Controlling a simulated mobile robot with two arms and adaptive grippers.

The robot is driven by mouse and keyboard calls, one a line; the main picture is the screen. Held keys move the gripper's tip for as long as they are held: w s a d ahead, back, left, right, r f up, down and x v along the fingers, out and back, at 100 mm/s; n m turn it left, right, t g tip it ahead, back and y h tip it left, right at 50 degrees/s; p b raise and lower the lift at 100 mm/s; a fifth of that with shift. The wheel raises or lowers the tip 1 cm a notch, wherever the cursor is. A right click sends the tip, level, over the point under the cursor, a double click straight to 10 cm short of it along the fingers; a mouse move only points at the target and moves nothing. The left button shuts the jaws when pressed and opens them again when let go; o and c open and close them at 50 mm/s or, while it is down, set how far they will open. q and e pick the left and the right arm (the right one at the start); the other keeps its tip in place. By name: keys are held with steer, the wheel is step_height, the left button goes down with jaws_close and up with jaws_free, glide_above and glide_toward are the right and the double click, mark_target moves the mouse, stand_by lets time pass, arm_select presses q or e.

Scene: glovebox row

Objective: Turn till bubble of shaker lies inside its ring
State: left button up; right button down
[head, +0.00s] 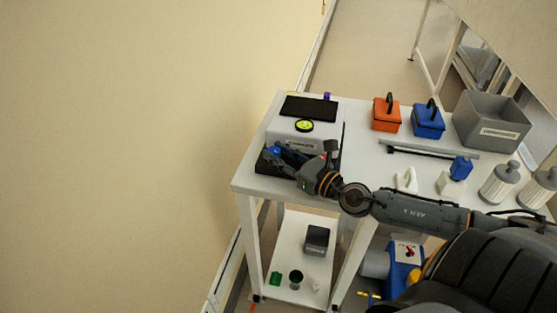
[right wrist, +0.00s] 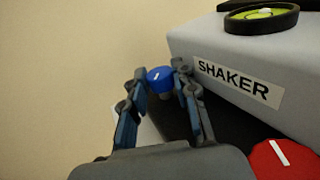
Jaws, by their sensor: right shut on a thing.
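The shaker (head: 284,130) is a light grey box with a dark top plate, at the left end of the white table. Its label faces my right wrist camera (right wrist: 236,82). A round yellow-green bubble level (head: 304,126) with a black rim sits on it; it also shows in the right wrist view (right wrist: 262,18). My left gripper is not in view.
A red knob (right wrist: 284,160) with a white mark is close to my right gripper. A purple knob (head: 327,96) is at the shaker's back. Orange (head: 386,115) and blue (head: 428,121) boxes and a grey bin (head: 491,125) stand further right on the table.

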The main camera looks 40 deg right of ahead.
mark_target(298, 167)
stand_by(0.3)
steer(key=c, duration=1)
jaws_free()
steer(key=shift+s, duration=0.1)
steer(key=v, duration=0.6)
steer(key=shift+v, duration=0.9)
